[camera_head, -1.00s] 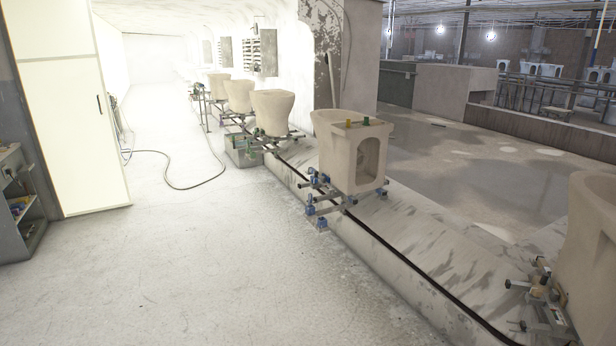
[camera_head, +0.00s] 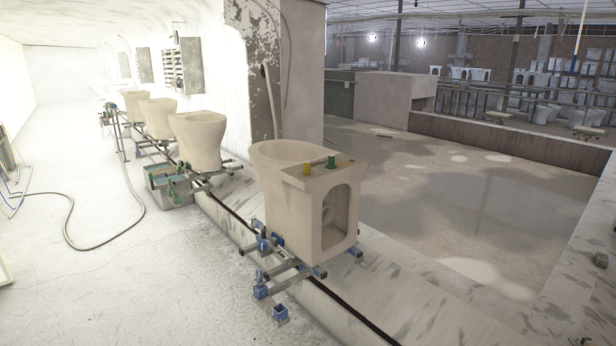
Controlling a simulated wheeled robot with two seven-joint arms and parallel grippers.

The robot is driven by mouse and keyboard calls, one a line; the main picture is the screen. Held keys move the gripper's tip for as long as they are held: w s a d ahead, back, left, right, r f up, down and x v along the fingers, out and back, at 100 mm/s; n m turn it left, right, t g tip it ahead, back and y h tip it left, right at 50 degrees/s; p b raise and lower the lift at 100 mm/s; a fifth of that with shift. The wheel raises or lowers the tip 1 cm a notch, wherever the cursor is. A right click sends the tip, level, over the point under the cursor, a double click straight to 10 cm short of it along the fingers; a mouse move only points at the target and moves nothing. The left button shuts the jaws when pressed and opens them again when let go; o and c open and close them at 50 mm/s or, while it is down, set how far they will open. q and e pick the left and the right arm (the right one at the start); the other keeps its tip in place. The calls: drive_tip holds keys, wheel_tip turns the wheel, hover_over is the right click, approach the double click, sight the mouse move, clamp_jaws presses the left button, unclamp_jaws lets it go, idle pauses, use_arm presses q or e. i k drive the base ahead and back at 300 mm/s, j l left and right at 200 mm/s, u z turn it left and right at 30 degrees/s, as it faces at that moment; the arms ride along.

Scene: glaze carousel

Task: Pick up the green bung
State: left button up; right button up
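The green bung (camera_head: 331,161) stands on the flat top rear of the nearest beige toilet body (camera_head: 282,215), near its right edge. A yellow bung (camera_head: 307,169) stands to the left of it on the same top. The toilet body sits upright on a carriage with blue clamps (camera_head: 268,243) on the rail. Neither of my grippers shows in the head view.
Several more toilet bodies (camera_head: 196,138) stand along the rail (camera_head: 236,214) toward the back left. A hose (camera_head: 69,215) lies on the pale floor. A pillar (camera_head: 290,80) rises behind the nearest body. Floor at front left (camera_head: 140,290) is clear.

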sight(330, 166)
drive_tip(key=i+j+z, duration=0.35)
drive_tip(key=z, duration=0.35)
drive_tip(key=i+j+z, duration=0.2)
drive_tip(key=z, duration=0.2)
drive_tip(key=i, duration=0.15)
